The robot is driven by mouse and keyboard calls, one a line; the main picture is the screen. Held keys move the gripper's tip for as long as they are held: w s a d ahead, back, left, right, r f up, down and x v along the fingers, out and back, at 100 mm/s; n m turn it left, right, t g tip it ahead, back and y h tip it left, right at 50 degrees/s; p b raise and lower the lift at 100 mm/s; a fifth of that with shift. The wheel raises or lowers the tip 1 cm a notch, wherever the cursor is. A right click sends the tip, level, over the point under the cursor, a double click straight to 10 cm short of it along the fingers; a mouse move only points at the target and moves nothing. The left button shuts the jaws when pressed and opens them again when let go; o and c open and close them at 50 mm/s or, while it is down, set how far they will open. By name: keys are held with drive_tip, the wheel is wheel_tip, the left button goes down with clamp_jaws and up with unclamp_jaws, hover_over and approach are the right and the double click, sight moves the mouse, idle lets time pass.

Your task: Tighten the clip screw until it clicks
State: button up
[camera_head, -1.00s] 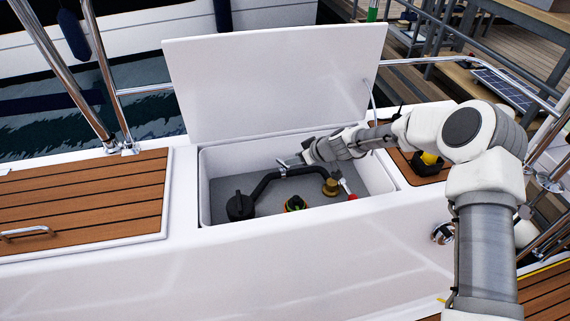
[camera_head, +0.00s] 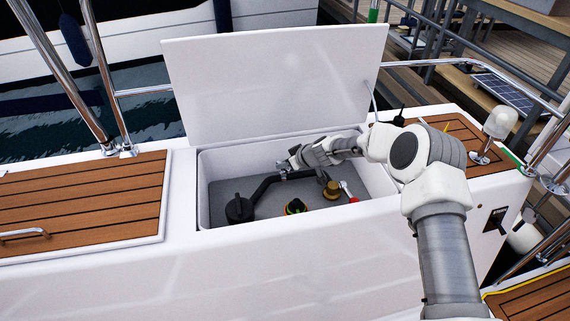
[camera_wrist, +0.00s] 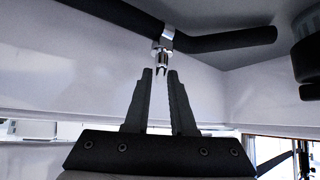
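In the wrist view a bright metal clip (camera_wrist: 166,38) sits around a black hose (camera_wrist: 230,40). Its small screw (camera_wrist: 161,60) hangs below the clip, pointing toward my gripper. My gripper (camera_wrist: 160,73) has its two dark fingers apart, with the screw's end just beyond and between the tips. No contact with the screw shows. In the head view the black hose (camera_head: 262,187) lies in the open locker, and my gripper (camera_head: 287,165) is over its bend. The clip is hard to make out there.
The locker (camera_head: 203,205) has its white lid (camera_head: 275,85) raised behind my arm. The locker walls are close around my gripper.

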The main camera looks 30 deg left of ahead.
clamp_jaws()
drive_tip(key=shift+m+t, duration=0.3)
drive_tip(key=shift+s+a+m+t+h+p, duration=0.1)
drive_tip(key=shift+m+t+h+p, duration=0.15)
drive_tip(key=shift+m, duration=0.2)
drive_tip(key=shift+s+m+t+h+p, duration=0.1)
drive_tip(key=shift+m+t+h, duration=0.05)
drive_tip(key=shift+m+t, duration=0.25)
drive_tip(key=m+p, duration=0.1)
drive_tip(key=m+t+h+p, duration=0.1)
drive_tip(key=shift+s+a+r+m+t+p, duration=0.1)
drive_tip(key=shift+a+r+m+t+p, duration=0.05)
drive_tip(key=shift+r+m+t+p, duration=0.15)
drive_tip(key=m+t+h+p, duration=0.1)
drive_tip(key=m+p, duration=0.1)
drive_tip(key=p, duration=0.1)
drive_tip(key=m+h+p, duration=0.1)
drive_tip(key=m+p, duration=0.1)
drive_tip(key=p, duration=0.1)
drive_tip(key=shift+a+f+t+h, duration=0.1)
drive_tip(key=shift+f+t+h, duration=0.05)
drive_tip(key=shift+t+h, duration=0.25)
drive_tip(key=shift+f+m+h+p, duration=0.15)
drive_tip(key=shift+m+h+p, duration=0.3)
drive_tip(key=shift+m+h, duration=0.4)
drive_tip(key=shift+m+t+h, duration=0.35)
drive_tip(key=shift+m+h, duration=0.1)
drive_tip(key=shift+m, duration=0.45)
